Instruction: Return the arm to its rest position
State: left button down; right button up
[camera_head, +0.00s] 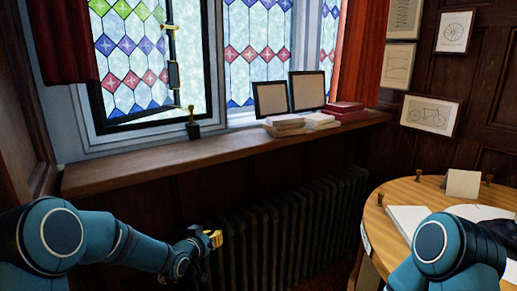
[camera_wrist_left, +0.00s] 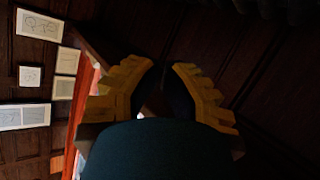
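My left arm comes in from the lower left in the head view, teal with dark joints. Its left gripper (camera_head: 213,239) has yellow fingers and hangs in front of the dark radiator, below the window sill. In the left wrist view the two yellow fingers of this gripper (camera_wrist_left: 160,66) stand apart with a gap between the tips, and nothing is held. My right arm (camera_head: 450,250) shows as a teal joint at the lower right, in front of the round table. Its gripper is not seen.
A wooden sill (camera_head: 225,152) runs under the stained-glass windows, with books (camera_head: 285,125), two dark-framed panels and a small brass-topped piece (camera_head: 193,125). The ribbed radiator (camera_head: 290,225) stands below. A round wooden table (camera_head: 400,190) with papers stands at right. Framed drawings (camera_head: 430,113) hang on the wall.

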pick_arm(q)
jog(key=s+d+f+n+g, duration=0.1)
jog(key=s+f+g, duration=0.3)
jog(key=s+f, duration=0.3)
jog(key=s+d+f+n+g+y, duration=0.1)
jog(key=s+f, duration=0.7)
jog(key=s, duration=0.9)
jog(key=s+d+f+n+g, duration=0.1)
jog(key=s+f+g, duration=0.5)
jog(key=s, duration=0.6)
jog(key=shift+s+d+f+g, duration=0.35)
jog(key=shift+d+f, duration=0.3)
jog(key=shift+f, duration=0.15)
